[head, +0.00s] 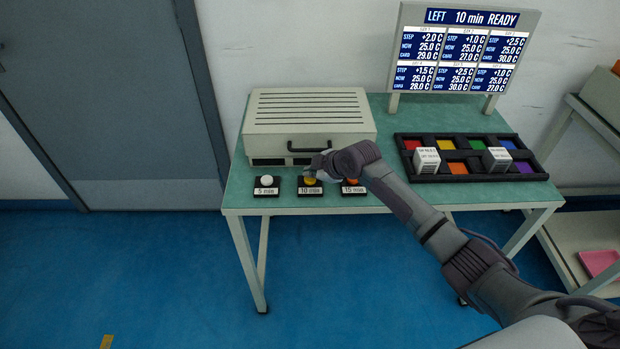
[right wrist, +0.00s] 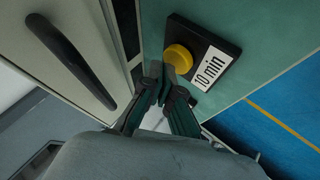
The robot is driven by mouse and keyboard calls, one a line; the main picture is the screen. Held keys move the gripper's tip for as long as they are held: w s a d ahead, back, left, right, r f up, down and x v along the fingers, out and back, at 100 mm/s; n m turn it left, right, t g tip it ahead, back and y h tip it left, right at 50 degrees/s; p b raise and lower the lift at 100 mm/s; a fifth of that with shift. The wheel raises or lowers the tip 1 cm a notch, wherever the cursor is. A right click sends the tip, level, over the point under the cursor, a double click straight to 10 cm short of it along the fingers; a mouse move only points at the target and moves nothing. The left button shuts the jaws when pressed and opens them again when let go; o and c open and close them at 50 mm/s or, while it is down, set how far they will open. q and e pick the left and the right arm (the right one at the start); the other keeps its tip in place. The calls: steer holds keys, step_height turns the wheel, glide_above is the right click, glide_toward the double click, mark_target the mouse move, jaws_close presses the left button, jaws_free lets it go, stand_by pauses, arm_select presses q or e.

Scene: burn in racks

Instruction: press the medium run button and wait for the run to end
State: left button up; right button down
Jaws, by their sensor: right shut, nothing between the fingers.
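The yellow 10 min button (head: 309,182) sits on a black base at the table's front edge, between the white 5 min button (head: 266,181) and the orange 15 min button (head: 351,182). My right gripper (head: 315,170) is shut and empty, just over or behind the yellow button. In the right wrist view the yellow button (right wrist: 178,58) shows just beyond the fingertips (right wrist: 166,84); I cannot tell whether they touch it. The display board (head: 470,50) reads "LEFT 10 min READY", with every NOW value 25.0 C. My left gripper is out of view.
A closed beige oven-like box (head: 310,112) with a black handle (right wrist: 72,60) stands right behind the buttons. A black rack (head: 470,170) with coloured slots and two white blocks lies to the right on the green table (head: 385,118). A shelf unit stands at far right.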

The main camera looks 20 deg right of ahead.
mark_target(311, 179)
steer(key=shift+f, duration=0.45)
stand_by(0.5)
steer(key=shift+r, duration=0.1)
steer(key=shift+r+p, duration=0.55)
steer(key=shift+r, duration=0.2)
step_height(311, 179, up, 5)
steer(key=p, duration=0.4)
steer(key=shift+p, duration=0.3)
stand_by(0.3)
